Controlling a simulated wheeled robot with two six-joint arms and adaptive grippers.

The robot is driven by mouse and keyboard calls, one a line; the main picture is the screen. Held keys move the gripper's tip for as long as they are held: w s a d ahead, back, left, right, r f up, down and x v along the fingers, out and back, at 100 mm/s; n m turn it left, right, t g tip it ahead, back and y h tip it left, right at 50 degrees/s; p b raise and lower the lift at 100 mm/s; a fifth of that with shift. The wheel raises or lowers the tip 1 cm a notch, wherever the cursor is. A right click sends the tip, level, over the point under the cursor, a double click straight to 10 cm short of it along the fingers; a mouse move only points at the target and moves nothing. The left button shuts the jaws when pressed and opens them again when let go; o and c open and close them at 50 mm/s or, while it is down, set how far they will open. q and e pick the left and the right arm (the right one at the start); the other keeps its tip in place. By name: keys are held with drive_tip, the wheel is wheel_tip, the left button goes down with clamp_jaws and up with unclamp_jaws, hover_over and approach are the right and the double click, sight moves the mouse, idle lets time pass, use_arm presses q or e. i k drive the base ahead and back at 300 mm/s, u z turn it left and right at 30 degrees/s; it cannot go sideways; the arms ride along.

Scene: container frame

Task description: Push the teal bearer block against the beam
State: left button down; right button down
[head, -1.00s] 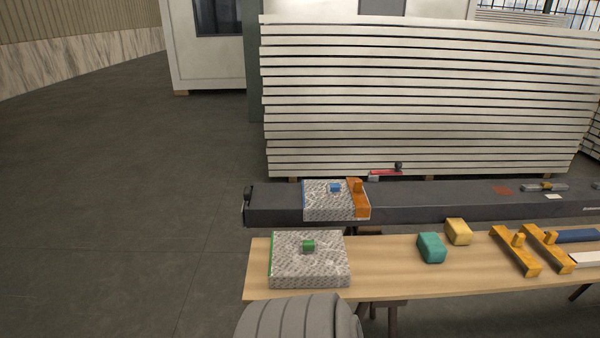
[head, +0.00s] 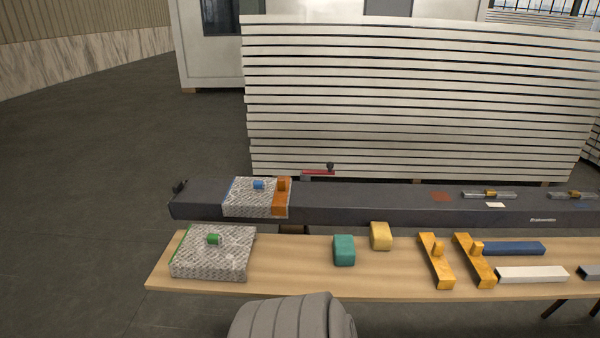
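The teal bearer block (head: 344,250) sits on the wooden table, left of a yellow block (head: 381,236). The dark beam (head: 370,203) runs left to right behind the table. A gap shows between the teal block and the beam in the picture. A grey rounded part at the bottom middle looks like a part of my own body. Neither of my grippers is in view.
The wooden table (head: 300,270) carries a patterned pad with a green knob (head: 213,252) at left. Two orange-yellow clamps (head: 438,262), a blue bar (head: 513,248) and a white bar (head: 531,275) lie at right. A patterned pad (head: 247,198) and an orange piece (head: 281,197) rest on the beam. Stacked panels (head: 410,100) stand behind.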

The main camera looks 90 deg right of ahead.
sight(344, 248)
drive_tip(key=k, duration=0.95)
drive_tip(key=z, duration=0.25)
